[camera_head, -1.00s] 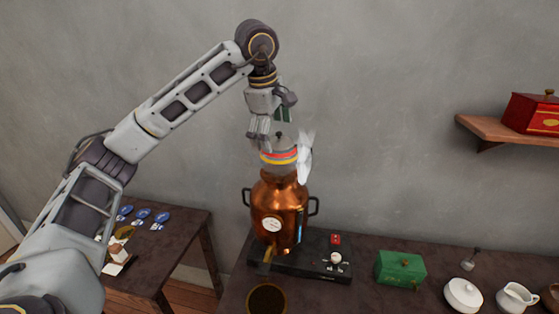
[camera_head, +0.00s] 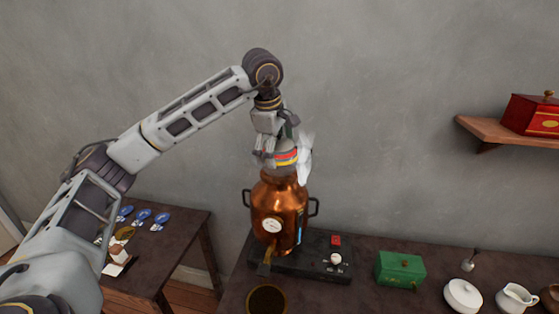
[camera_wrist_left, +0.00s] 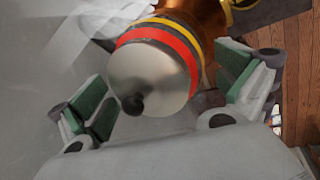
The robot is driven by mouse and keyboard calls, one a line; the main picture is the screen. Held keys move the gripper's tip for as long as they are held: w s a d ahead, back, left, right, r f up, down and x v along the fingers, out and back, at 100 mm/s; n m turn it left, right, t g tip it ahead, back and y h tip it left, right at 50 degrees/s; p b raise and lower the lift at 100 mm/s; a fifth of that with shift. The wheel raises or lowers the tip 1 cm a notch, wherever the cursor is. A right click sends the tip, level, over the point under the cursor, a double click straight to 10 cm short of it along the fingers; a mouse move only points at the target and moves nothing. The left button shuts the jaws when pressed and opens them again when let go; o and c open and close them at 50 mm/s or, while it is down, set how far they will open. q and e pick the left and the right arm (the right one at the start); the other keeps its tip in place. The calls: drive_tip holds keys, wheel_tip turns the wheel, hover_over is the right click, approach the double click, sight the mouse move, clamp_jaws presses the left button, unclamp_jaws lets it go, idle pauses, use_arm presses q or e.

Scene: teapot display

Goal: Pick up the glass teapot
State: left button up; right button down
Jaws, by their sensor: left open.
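The glass teapot (camera_head: 287,158) sits on top of a copper samovar (camera_head: 278,205). It has a clear-grey body, red and yellow bands and a pale piece standing at its right side. In the left wrist view the teapot (camera_wrist_left: 150,72) shows its rounded lid with a black knob. My left gripper (camera_head: 276,150) is open and reaches down over the teapot's top from above. In the left wrist view its green-padded fingers (camera_wrist_left: 166,95) stand on both sides of the teapot, with gaps showing. My right gripper is not in view.
The samovar stands on a dark base (camera_head: 315,262) with a dial and small controls. A wall shelf (camera_head: 500,130) holds a red box. The air above the table's right is free.

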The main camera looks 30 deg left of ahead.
use_arm(q)
drive_tip(key=shift+x, duration=1.8)
drive_tip(key=shift+d, duration=0.1)
drive_tip(key=c, duration=1)
drive_tip(key=shift+r, duration=0.2)
drive_tip(key=shift+r, duration=4.85)
